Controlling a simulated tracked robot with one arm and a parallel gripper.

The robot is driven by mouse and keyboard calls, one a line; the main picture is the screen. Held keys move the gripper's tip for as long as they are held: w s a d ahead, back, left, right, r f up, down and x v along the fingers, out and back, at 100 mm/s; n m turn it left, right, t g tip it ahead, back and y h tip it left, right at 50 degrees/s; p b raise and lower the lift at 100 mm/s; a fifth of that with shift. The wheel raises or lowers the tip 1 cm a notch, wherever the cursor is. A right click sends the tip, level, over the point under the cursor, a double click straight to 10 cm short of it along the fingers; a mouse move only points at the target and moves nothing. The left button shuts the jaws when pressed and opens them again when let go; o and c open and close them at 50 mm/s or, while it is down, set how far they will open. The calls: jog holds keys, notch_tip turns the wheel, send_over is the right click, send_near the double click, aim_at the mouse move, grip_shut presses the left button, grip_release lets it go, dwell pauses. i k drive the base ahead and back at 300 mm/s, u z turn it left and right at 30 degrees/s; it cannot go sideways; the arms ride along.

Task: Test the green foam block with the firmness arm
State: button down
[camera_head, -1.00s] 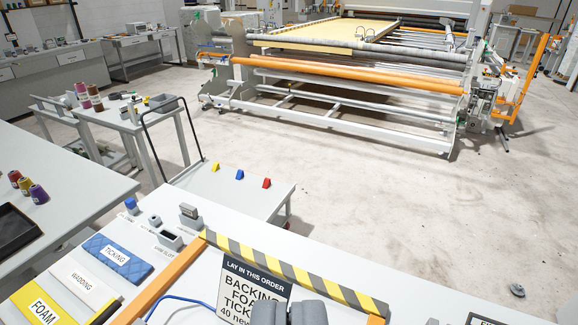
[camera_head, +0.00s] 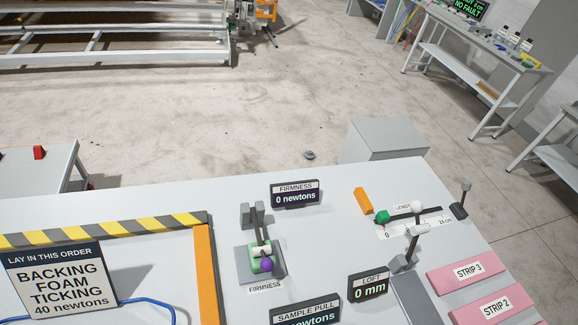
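The firmness station stands on the white bench, on a grey base (camera_head: 243,262) labelled FIRMNESS. What looks like the green foam block (camera_head: 255,266) lies on this base, mostly hidden. I cannot tell if the arm touches the block. The firmness display (camera_head: 295,194) reads 0 newtons. My gripper is not in view.
Left is an orange-railed frame (camera_head: 207,270) with a striped bar and order sign (camera_head: 55,285). Right are a length scale (camera_head: 405,226) with a small green piece (camera_head: 382,217), the loft gauge (camera_head: 368,287) at 0 mm, and pink strips (camera_head: 467,271). The sample pull display (camera_head: 305,313) is near.

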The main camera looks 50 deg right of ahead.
aim_at(266, 265)
jog(key=z, duration=1.05)
jog(key=k, duration=0.8)
jog(key=u, duration=0.15)
jog(key=i, duration=0.5)
